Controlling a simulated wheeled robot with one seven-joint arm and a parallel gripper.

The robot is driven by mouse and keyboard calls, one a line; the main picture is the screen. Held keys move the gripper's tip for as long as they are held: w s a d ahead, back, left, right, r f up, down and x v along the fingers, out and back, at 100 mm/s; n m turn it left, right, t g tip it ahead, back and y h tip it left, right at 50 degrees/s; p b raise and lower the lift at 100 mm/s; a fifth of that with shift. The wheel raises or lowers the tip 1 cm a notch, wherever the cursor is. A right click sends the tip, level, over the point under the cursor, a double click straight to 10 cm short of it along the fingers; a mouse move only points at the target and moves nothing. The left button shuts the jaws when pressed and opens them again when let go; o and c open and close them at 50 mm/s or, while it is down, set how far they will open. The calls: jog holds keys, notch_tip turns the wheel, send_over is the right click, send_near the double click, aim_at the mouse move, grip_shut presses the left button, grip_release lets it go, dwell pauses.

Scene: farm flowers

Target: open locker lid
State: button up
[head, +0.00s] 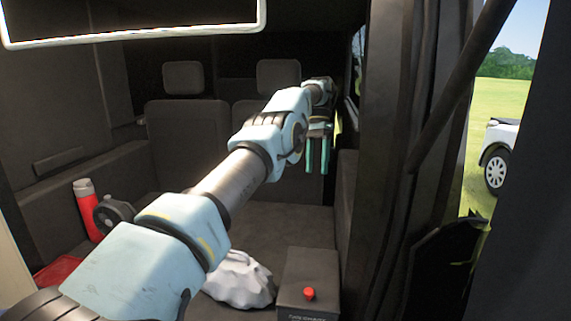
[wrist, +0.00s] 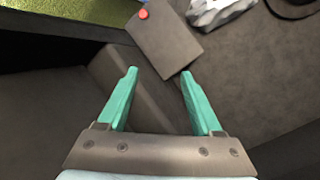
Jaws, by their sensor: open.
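A dark grey box-shaped locker (head: 308,270) stands on the vehicle floor at the lower middle of the head view. Its flat top appears closed and carries a red knob (head: 309,293) near the front edge. Small lettering on its front is too small to read. In the wrist view the locker top (wrist: 168,42) lies beyond the fingertips, with the red knob (wrist: 143,14) at its far end. My gripper (head: 316,156) hangs above and behind the locker, its teal fingers pointing down. In the wrist view my gripper (wrist: 160,73) is open and empty, apart from the locker.
A white crumpled bag (head: 240,279) lies left of the locker. A red bottle (head: 87,209) and a dark round object (head: 113,215) stand at the left. Seats (head: 188,130) line the back. A dark post (head: 385,150) and doorway edge bound the right side.

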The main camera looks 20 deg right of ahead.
notch_tip(320, 180, down, 10)
jog(key=shift+s, duration=0.15)
dwell(0.4)
jog(key=shift+d, duration=0.1)
dwell(0.5)
